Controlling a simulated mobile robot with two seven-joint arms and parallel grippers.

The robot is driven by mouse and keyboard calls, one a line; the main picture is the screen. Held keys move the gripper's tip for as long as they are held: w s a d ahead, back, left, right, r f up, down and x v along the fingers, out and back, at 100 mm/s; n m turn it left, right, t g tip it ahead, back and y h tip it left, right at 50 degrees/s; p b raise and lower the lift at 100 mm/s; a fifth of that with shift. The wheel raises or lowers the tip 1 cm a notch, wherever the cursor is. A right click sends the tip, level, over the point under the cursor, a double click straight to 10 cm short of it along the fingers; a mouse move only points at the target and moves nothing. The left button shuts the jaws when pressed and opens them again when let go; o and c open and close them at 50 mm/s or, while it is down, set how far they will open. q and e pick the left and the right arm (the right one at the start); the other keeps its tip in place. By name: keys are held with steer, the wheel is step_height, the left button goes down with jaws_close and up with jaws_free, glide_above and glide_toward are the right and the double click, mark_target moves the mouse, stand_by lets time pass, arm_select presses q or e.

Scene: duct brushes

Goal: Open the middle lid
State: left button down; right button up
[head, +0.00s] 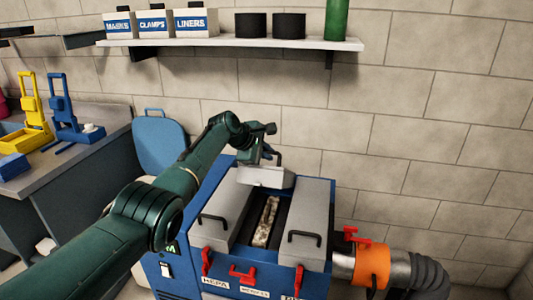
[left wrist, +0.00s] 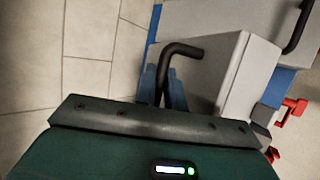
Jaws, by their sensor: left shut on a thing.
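The blue machine (head: 185,200) has three grey lids in a row. The left lid (head: 228,205) and the right lid (head: 308,215) lie flat and closed, each with a black handle. The middle lid (head: 267,178) is raised at the back, and the slot below it is uncovered, showing a dirty, mottled filter (head: 267,222). My left gripper (head: 270,158) is shut on the middle lid's black handle (left wrist: 181,50), behind the raised lid. In the left wrist view the lid (left wrist: 225,75) tilts up near the fingers, which are partly hidden. My right gripper is out of view.
A shelf (head: 250,44) with labelled bins and black cylinders hangs on the wall above. Red latches (head: 243,274) line the machine's front. An orange-collared duct (head: 372,266) leaves its right side. A workbench (head: 80,160) stands at the left.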

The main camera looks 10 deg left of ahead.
arm_select(q)
steer(key=c, duration=1.5)
jaws_free()
steer(key=shift+p+v, duration=0.65)
steer(key=shift+v, duration=0.45)
steer(key=v, duration=1.1)
steer(key=shift+f, duration=0.1)
